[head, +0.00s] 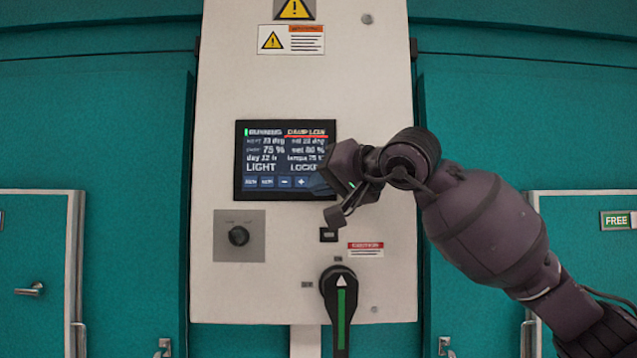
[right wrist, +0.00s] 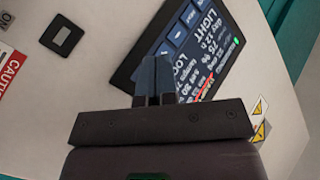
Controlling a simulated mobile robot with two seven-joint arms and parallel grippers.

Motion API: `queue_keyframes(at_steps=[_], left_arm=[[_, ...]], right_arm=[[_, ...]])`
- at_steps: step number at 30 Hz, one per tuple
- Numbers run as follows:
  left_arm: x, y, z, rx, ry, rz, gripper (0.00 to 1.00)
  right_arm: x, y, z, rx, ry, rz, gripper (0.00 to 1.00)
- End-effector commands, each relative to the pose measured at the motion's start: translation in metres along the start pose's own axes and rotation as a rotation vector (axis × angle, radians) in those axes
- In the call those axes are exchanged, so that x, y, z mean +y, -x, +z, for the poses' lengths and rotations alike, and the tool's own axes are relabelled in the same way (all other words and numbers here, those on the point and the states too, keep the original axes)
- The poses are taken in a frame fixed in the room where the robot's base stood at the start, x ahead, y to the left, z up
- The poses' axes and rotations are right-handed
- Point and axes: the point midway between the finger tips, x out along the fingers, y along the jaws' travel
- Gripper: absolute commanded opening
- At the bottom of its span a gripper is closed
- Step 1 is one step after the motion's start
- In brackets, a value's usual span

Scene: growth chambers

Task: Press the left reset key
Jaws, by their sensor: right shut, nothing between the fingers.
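The control screen (head: 285,160) on the white panel shows text and a bottom row of small blue keys. The two leftmost keys, the first key (head: 251,182) and the second key (head: 267,182), bear labels too small to read surely; minus and plus follow. The screen also shows in the right wrist view (right wrist: 222,55), turned. My right gripper (head: 322,183) is shut and empty in front of the screen's lower right corner, right of the two labelled keys. Its closed fingertips (right wrist: 158,62) overlap the key row in the wrist view; contact cannot be told. My left gripper is not in view.
Teal doors flank the panel. The space before the screen's left half is clear.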

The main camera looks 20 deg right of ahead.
Motion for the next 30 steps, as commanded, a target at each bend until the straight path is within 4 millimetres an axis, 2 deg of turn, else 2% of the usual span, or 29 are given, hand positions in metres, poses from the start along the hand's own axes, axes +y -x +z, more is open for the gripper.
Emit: queue_keyframes(at_steps=[30], left_arm=[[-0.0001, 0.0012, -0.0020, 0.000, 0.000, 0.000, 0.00]], right_arm=[[0.0050, -0.0068, -0.0051, 0.000, 0.000, 0.000, 0.00]])
